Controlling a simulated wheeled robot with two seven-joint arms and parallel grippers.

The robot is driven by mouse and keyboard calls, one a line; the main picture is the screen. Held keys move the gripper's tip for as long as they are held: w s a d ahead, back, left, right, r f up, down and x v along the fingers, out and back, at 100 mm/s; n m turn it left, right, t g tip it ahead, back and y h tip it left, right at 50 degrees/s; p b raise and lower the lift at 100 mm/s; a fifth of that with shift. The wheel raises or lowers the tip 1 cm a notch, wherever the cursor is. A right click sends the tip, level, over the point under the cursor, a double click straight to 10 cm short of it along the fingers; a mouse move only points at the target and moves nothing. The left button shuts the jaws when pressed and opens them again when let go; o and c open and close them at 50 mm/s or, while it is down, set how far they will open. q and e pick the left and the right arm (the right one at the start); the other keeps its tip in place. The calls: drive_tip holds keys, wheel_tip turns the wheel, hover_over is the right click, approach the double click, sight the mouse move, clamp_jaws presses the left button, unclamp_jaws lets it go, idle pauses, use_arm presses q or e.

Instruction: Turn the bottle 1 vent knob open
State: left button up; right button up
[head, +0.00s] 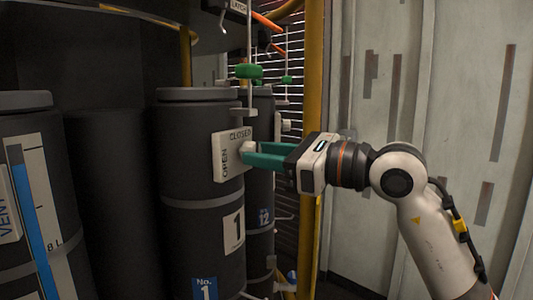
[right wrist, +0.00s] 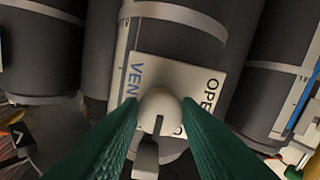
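Bottle 1 (head: 175,150) is a dark cylinder with a white "1" label and a blue "No. 1" tag. A white vent plate (head: 223,168) on its side reads "CLOSED" at the top and "OPEN" at the left. The pale knob (head: 247,147) stands out from the plate; in the right wrist view the knob (right wrist: 160,105) is a rounded dome with a dark slot pointing down the picture. My right gripper's green fingers (head: 262,157) lie on both sides of the knob, appearing to touch it. Part of the plate lettering is hidden. My left gripper is not seen.
Another bottle with a blue gauge strip (head: 33,215) stands at the left. Bottle 12 (head: 262,190) stands close behind bottle 1. A green handle (head: 249,72) hangs on a thin rod above the knob. A yellow post (head: 311,80) rises behind my right gripper.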

drive_tip(key=c, duration=0.4)
drive_tip(key=n+b, duration=1.1)
drive_tip(key=n, duration=0.7)
idle(0.7)
drive_tip(key=o, duration=1)
drive_tip(key=shift+c, duration=0.2)
drive_tip(key=shift+d, duration=0.1)
